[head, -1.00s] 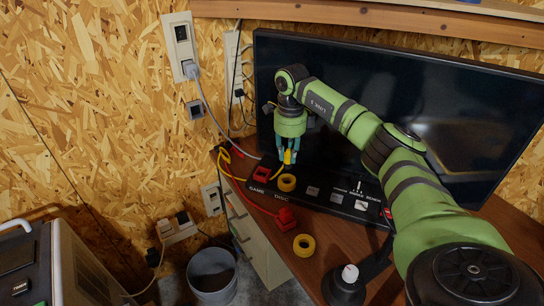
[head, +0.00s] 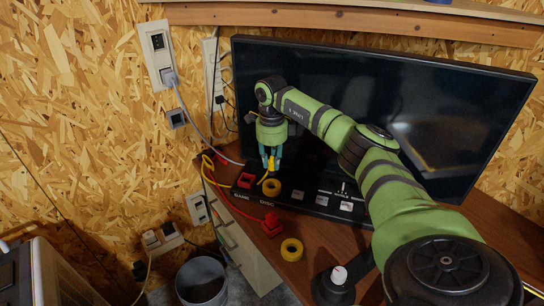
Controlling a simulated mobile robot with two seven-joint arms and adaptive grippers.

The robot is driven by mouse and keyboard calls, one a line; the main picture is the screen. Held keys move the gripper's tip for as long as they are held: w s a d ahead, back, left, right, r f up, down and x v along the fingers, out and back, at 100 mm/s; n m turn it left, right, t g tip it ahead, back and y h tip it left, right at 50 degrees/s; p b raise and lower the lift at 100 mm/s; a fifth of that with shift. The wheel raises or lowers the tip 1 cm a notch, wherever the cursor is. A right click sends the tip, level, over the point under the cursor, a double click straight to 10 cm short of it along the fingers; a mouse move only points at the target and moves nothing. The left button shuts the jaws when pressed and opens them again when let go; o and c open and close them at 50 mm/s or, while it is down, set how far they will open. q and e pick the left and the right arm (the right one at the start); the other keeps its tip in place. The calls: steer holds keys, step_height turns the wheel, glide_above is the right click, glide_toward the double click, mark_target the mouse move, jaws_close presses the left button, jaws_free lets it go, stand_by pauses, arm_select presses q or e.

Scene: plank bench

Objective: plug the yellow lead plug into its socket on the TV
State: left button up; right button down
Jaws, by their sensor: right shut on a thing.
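My right gripper (head: 271,158) reaches in from the right in front of the TV (head: 390,130). It is shut on the yellow lead plug (head: 270,165), which points down. Just below the plug is a yellow ring-shaped socket (head: 271,188) on the black panel (head: 300,195) at the TV's foot, near the label DISC. I cannot tell whether plug and socket touch. A red square socket (head: 246,180) sits left of it, near the label GAME. The yellow lead (head: 208,168) loops at the left end of the panel. My left gripper is out of view.
A red plug (head: 272,225) on a red lead lies on the wooden bench (head: 316,236). A yellow ring (head: 291,249) and a dark round-based object with a white top (head: 338,275) stand nearer. A bucket (head: 202,280) and wall sockets (head: 157,55) are at left.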

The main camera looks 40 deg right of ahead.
mark_target(272, 174)
steer(key=shift+f+b, duration=0.8)
steer(key=shift+f, duration=1)
steer(key=shift+p, duration=0.4)
steer(key=shift+f+b, duration=1)
steer(key=shift+f, duration=0.65)
steer(key=c, duration=1)
jaws_free()
steer(key=shift+r, duration=0.1)
steer(key=shift+r, duration=0.25)
step_height(272, 174, up, 12)
steer(key=shift+f, duration=0.25)
